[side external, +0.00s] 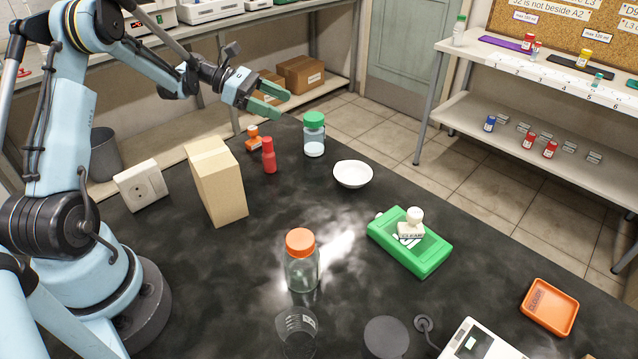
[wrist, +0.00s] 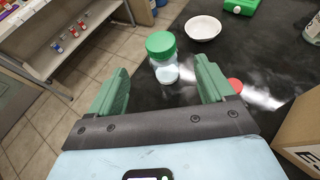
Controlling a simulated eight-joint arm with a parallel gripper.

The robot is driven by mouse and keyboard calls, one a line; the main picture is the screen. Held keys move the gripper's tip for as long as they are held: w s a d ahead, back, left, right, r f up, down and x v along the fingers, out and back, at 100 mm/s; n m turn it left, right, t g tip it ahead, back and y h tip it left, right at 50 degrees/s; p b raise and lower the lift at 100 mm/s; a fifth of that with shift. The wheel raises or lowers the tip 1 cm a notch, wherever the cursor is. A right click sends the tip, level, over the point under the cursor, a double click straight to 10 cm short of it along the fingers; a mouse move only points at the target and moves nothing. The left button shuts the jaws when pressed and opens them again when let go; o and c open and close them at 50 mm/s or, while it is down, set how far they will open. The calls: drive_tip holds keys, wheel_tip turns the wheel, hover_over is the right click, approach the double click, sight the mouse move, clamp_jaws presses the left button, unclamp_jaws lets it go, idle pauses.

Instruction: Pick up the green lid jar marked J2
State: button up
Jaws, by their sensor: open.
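A clear jar with a green lid (side external: 314,136) stands upright on the black bench near its back edge, with pale contents low inside. No J2 mark is legible on it. In the wrist view the green-lid jar (wrist: 163,62) shows beyond and between the green fingers. My gripper (side external: 284,107) is open and empty. In the side view it is in the air to the left of the jar and above the bench, apart from it. A clear jar with an orange lid (side external: 302,263) stands nearer the front.
A red bottle (side external: 269,157) and an orange-topped item (side external: 253,138) stand left of the green-lid jar. A white bowl (side external: 353,174) is to its right. A cardboard box (side external: 216,182), green tray (side external: 437,257) and orange tray (side external: 550,306) are on the bench. Shelves (side external: 548,75) stand at the right.

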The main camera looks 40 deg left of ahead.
sight(321, 123)
drive_tip(key=x, duration=1.2)
drive_tip(key=shift+s, duration=0.1)
drive_tip(key=c, duration=1.2)
